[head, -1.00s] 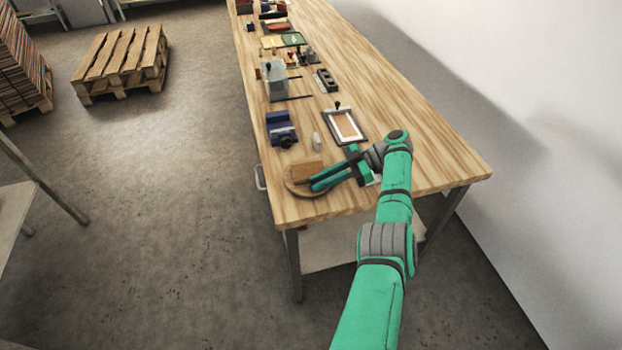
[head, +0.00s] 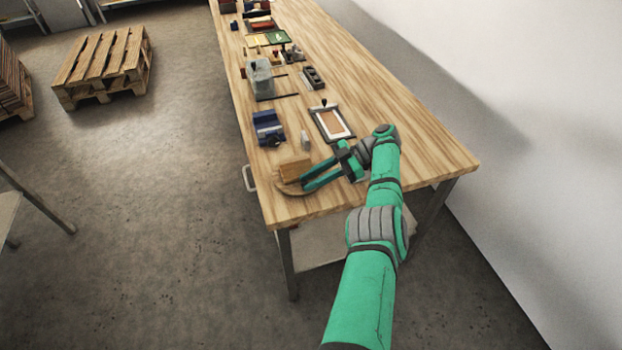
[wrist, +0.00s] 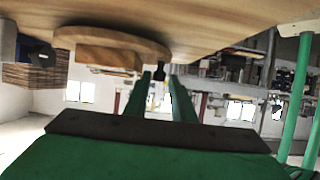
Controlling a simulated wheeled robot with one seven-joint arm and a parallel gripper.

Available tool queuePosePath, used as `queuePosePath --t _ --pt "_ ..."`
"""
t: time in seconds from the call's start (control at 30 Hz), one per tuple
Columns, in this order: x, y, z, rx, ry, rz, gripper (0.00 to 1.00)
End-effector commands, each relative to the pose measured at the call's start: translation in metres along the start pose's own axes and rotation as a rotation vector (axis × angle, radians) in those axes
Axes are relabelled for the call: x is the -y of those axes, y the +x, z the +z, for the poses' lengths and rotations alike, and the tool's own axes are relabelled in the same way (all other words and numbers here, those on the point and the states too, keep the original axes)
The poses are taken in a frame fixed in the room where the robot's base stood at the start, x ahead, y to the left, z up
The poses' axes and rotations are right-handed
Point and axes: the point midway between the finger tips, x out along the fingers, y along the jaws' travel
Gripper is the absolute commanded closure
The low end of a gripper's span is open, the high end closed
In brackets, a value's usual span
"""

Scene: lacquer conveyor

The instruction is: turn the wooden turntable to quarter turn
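The wooden turntable (head: 287,190) is a round flat disc near the front left corner of the workbench. A wooden block (head: 293,170) sits on it. In the wrist view, which looks upside down, the turntable (wrist: 165,46) and the block (wrist: 106,57) show at the upper left. My gripper (head: 304,182) reaches in from the right, its fingertips low at the turntable's right side. Its two green fingers are apart. In the wrist view a small dark peg (wrist: 158,73) by the disc's edge shows between the fingertips of my gripper (wrist: 161,76); I cannot tell whether they touch it.
A blue vise-like device (head: 268,128), a small pale piece (head: 305,141) and a framed board (head: 345,134) lie beyond the turntable. Further back stand a grey container (head: 261,78) and several small items. The bench's right side is clear. A pallet (head: 104,62) lies on the floor.

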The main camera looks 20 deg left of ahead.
Motion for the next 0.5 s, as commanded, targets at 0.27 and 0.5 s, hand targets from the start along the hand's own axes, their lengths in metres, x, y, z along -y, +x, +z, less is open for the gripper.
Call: queuePosePath --t 0.27,0.5 --pt "-0.001 -0.003 -0.005 0.002 -0.003 0.002 0.77" --pt "0.001 -0.012 -0.026 0.004 -0.004 0.002 0.77"
